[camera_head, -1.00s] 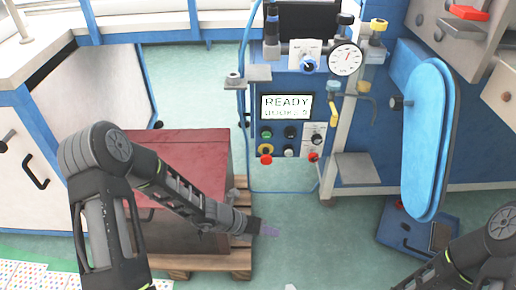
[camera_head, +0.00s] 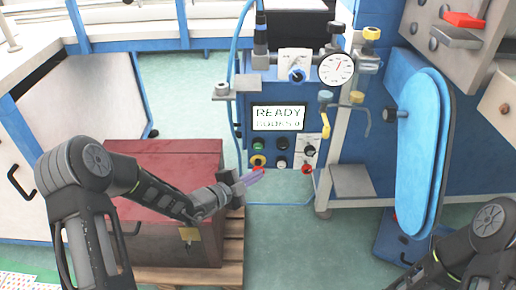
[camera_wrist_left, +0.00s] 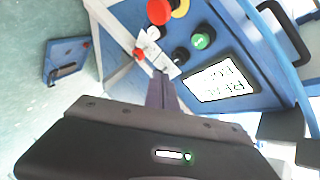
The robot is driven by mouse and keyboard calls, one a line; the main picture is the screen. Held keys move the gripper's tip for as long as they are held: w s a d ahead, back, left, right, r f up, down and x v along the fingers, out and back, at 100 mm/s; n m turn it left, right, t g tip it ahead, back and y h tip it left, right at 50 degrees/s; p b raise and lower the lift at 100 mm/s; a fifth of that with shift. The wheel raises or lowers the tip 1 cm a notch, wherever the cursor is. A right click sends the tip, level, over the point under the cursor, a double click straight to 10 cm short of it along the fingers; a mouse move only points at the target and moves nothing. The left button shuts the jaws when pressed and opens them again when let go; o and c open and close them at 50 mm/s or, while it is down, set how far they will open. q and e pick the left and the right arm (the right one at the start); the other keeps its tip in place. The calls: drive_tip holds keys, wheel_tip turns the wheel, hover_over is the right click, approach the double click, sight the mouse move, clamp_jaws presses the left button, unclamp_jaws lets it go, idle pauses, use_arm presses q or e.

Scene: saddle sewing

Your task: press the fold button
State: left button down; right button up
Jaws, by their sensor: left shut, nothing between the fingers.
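The control panel (camera_head: 270,152) stands at the middle of the head view, with green (camera_head: 258,144), black (camera_head: 282,142), yellow (camera_head: 258,160) and white (camera_head: 282,162) buttons. I cannot read which one is the fold button. A display (camera_head: 278,118) above them reads READY. My left gripper (camera_head: 256,177) is shut and empty, its thin purple fingers in front of the panel's lower left, overlapping a red button. In the left wrist view the fingers (camera_wrist_left: 161,92) point at the panel, with the green button (camera_wrist_left: 201,41) and black button (camera_wrist_left: 181,54) beyond. Contact cannot be told. My right gripper is out of view.
A red-topped box (camera_head: 165,170) on a wooden pallet (camera_head: 232,250) stands under my left arm. A pressure gauge (camera_head: 337,68) and valves sit above the panel. A blue padded board (camera_head: 424,150) hangs at the right. Green floor is open below the panel.

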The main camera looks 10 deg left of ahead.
sight(258, 146)
use_arm(q)
drive_tip(key=w+a+b, duration=0.1)
drive_tip(key=w+a, duration=0.1)
drive_tip(key=w, duration=0.6)
drive_tip(key=shift+w, duration=0.3)
drive_tip(key=shift+a, duration=0.1)
idle(1.9)
drive_tip(key=shift+w+a, duration=0.1)
drive_tip(key=shift+w, duration=0.3)
